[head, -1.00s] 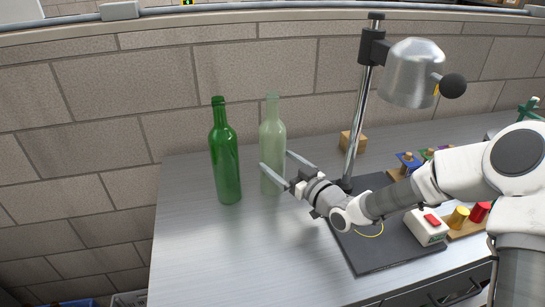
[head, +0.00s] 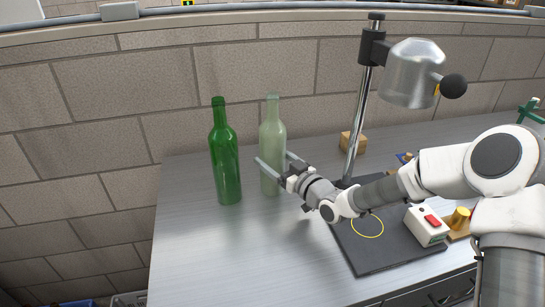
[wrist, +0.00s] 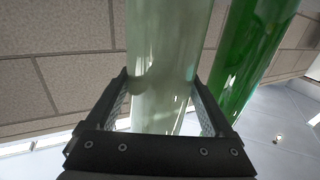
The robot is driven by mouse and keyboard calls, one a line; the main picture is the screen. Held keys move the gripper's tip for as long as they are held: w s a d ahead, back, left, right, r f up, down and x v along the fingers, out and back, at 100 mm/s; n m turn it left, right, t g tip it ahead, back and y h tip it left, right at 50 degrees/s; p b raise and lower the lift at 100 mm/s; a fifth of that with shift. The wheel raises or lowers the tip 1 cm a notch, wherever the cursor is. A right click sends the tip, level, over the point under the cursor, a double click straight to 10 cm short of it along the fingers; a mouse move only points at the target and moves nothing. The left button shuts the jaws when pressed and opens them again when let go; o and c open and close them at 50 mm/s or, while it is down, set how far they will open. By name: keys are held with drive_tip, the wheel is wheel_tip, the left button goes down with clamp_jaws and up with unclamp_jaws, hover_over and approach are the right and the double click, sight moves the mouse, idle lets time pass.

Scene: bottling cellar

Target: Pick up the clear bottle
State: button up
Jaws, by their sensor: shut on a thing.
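The clear bottle (head: 272,143), pale and see-through, stands upright on the metal table, just right of the green bottle. My gripper (head: 272,168) is shut on its lower body, with one finger on each side. In the wrist view the clear bottle (wrist: 162,60) fills the space between the two fingers (wrist: 164,105), and both fingers appear to touch it. I cannot tell from the pictures whether its base is off the table.
The green bottle (head: 225,160) stands close on the left. A switch box (head: 427,224) and wooden block (head: 352,143) are nearby. The table's (head: 195,265) front left is clear.

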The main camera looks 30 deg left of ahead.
sight(278, 129)
clamp_jaws()
drive_tip(key=shift+r, duration=0.1)
wheel_tip(278, 129, up, 9)
drive_tip(key=shift+r+p, duration=0.15)
drive_tip(key=shift+p, duration=0.5)
drive_tip(key=shift+r, duration=0.3)
drive_tip(key=shift+s, duration=0.15)
